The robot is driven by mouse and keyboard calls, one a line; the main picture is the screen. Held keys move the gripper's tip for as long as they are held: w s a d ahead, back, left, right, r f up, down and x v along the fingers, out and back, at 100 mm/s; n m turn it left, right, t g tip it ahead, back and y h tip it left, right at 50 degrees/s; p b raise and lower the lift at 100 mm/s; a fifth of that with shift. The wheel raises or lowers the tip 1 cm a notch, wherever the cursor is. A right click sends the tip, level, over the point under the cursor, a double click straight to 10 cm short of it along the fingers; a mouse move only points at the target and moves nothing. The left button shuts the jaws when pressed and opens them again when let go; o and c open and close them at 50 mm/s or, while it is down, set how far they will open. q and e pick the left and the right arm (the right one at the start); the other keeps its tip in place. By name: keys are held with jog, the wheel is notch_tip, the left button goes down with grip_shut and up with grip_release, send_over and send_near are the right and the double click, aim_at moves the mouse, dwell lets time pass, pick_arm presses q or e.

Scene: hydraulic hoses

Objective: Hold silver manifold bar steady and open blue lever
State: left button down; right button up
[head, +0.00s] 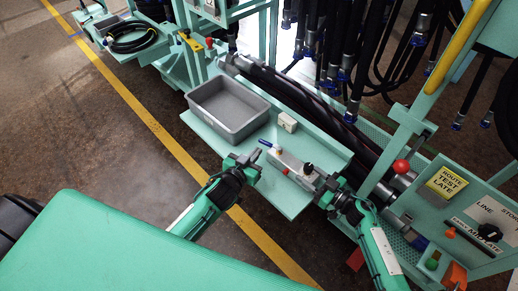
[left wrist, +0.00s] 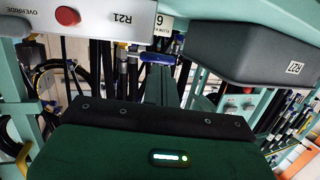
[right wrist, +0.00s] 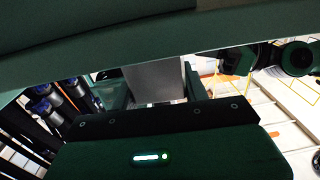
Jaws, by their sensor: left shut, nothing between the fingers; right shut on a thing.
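The silver manifold bar (head: 292,165) lies on the teal bench ledge, with a red part and a dark knob on it. The blue lever (head: 266,144) sits at the bar's left end. My left gripper (head: 252,164) is shut and empty, just left of that end and apart from the bar. The blue lever also shows in the left wrist view (left wrist: 158,58), just beyond the fingers. My right gripper (head: 324,182) is shut on the bar's right end. In the right wrist view the grey bar (right wrist: 152,78) shows between the fingers.
A grey bin (head: 229,108) and a small white box (head: 287,122) stand on the ledge behind the bar. A red ball knob (head: 401,166) and a yellow label plate (head: 446,183) are at the right. Dark hoses (head: 345,60) hang behind. The front of the ledge is clear.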

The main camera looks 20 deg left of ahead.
aim_at(262, 143)
pick_arm(q)
jog(key=shift+x, duration=1.35)
jog(key=shift+w+a+m+h, duration=0.2)
jog(key=shift+w+m+h, duration=0.25)
jog(key=shift+m+h, duration=0.35)
jog(key=shift+w+a, duration=0.1)
jog(key=shift+w, duration=0.3)
jog(key=a+v, duration=0.1)
jog(key=v, duration=1.3)
jog(key=shift+w+a+r, duration=0.25)
jog(key=shift+w+a, duration=0.1)
